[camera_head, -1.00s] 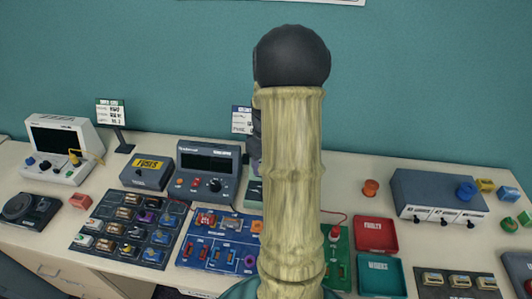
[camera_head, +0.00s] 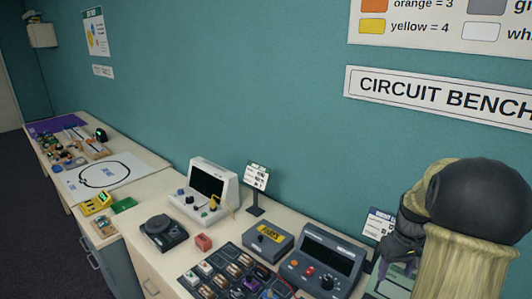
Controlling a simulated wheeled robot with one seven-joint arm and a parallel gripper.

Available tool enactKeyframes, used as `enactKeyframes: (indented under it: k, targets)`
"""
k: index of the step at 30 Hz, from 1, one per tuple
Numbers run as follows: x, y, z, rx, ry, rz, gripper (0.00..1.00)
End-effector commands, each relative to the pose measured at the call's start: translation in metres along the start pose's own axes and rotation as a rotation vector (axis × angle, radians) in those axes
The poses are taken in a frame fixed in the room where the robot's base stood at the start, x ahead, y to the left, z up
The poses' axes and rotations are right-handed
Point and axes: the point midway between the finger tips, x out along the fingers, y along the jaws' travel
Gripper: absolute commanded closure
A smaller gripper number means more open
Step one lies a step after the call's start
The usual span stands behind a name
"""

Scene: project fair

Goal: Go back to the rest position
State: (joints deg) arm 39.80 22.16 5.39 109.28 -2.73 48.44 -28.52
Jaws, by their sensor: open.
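My arm (camera_head: 470,235) stands at the right edge of the head view, with a pale ribbed sleeve and a dark rounded joint on top. A dark grey link (camera_head: 402,240) of it shows behind, to the left of the sleeve.
Another table (camera_head: 140,165) stands further left. Dark floor (camera_head: 75,250) is clear.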

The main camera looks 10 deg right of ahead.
Motion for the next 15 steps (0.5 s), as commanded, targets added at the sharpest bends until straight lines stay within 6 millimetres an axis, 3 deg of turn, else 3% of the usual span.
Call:
enactKeyframes:
  k: [4,8,15]
  targets:
    - [-0.001,-0.034,-0.002,-0.019,0.019,0.011,0.42]
    - [0.000,-0.086,0.003,-0.039,0.054,0.025,0.42]
    - [0.004,-0.181,0.036,-0.067,0.141,0.026,0.42]
